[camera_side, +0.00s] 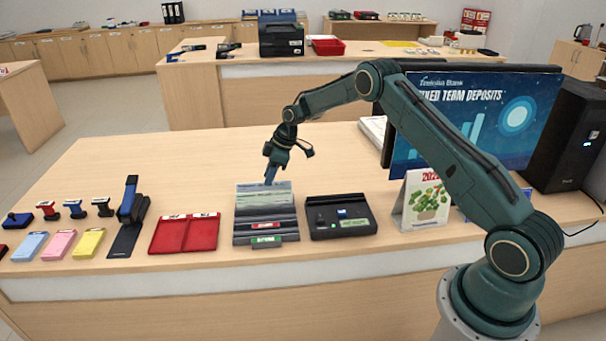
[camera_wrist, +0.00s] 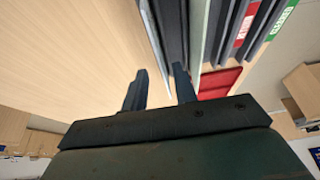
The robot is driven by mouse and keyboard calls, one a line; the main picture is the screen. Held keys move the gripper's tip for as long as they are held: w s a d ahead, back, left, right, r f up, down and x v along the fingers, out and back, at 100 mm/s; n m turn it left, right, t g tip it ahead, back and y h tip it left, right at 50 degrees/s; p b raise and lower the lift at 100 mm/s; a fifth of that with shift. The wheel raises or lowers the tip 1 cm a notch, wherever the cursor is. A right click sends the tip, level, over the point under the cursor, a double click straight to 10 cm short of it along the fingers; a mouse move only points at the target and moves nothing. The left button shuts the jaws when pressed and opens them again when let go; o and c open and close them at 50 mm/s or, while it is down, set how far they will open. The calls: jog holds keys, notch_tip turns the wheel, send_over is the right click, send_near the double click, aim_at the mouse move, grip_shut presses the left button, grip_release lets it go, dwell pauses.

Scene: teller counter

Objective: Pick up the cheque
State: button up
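The pale grey-green cheque (camera_side: 254,188) stands tilted in the rear slot of a dark stepped rack (camera_side: 266,224) on the counter. My gripper (camera_side: 270,180) points down at the cheque's upper edge. In the wrist view, my gripper (camera_wrist: 160,88) has its two dark fingers spread apart. A thin pale sheet edge (camera_wrist: 156,45) runs toward the gap between them, apparently the cheque. I cannot tell whether either finger touches it. The rack's dark dividers (camera_wrist: 174,30) show beyond the fingers, with another pale sheet edge (camera_wrist: 198,35) among them.
A red folder (camera_side: 185,233) lies left of the rack and a black device (camera_side: 340,216) stands right of it. A desk calendar (camera_side: 425,200) and monitor (camera_side: 480,115) stand right. The counter behind the rack is clear.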

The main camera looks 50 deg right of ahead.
aim_at(264, 187)
jog(key=shift+x, duration=2.6)
jog(key=shift+a, duration=0.15)
grip_shut()
